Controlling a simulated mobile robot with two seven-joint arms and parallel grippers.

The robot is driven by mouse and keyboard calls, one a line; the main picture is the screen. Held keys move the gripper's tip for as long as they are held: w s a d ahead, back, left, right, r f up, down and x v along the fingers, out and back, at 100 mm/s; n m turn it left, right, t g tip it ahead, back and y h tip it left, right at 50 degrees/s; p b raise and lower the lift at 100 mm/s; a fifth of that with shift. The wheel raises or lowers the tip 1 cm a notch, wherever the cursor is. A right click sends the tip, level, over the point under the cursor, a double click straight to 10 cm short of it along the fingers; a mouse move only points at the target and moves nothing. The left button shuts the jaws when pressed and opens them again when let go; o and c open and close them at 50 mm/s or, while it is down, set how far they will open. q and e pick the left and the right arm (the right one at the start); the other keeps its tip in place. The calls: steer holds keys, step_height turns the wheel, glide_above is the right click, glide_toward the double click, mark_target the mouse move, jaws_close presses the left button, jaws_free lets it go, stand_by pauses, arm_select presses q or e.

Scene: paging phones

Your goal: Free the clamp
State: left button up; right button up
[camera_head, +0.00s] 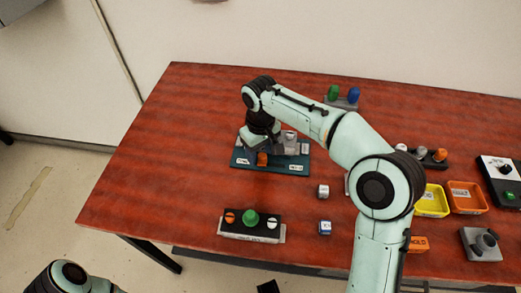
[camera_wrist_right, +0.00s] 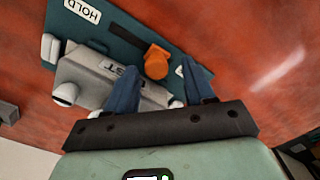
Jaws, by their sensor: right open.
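The clamp is a grey block (camera_head: 288,146) on a teal base plate (camera_head: 281,166) with white labels, at the table's middle left. In the right wrist view its grey body (camera_wrist_right: 92,78) carries a label partly hidden by a finger, and the plate (camera_wrist_right: 112,32) has a HOLD label. An orange lever or knob (camera_wrist_right: 156,62) stands at the clamp; it also shows in the head view (camera_head: 262,159). My right gripper (camera_wrist_right: 160,84) is open over the clamp, with the orange part between and just beyond its fingertips. I cannot tell whether they touch. My left gripper is out of view.
In front stands a panel with a green button (camera_head: 250,218). Two small cubes (camera_head: 323,190) (camera_head: 325,227) lie to the right. Yellow (camera_head: 432,203) and orange (camera_head: 467,197) trays are at the right. The table's left side is clear.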

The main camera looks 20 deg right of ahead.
mark_target(260, 155)
step_height(260, 155, up, 13)
steer(key=p, duration=0.3)
steer(key=shift+r+p, duration=0.15)
steer(key=shift+p, duration=0.15)
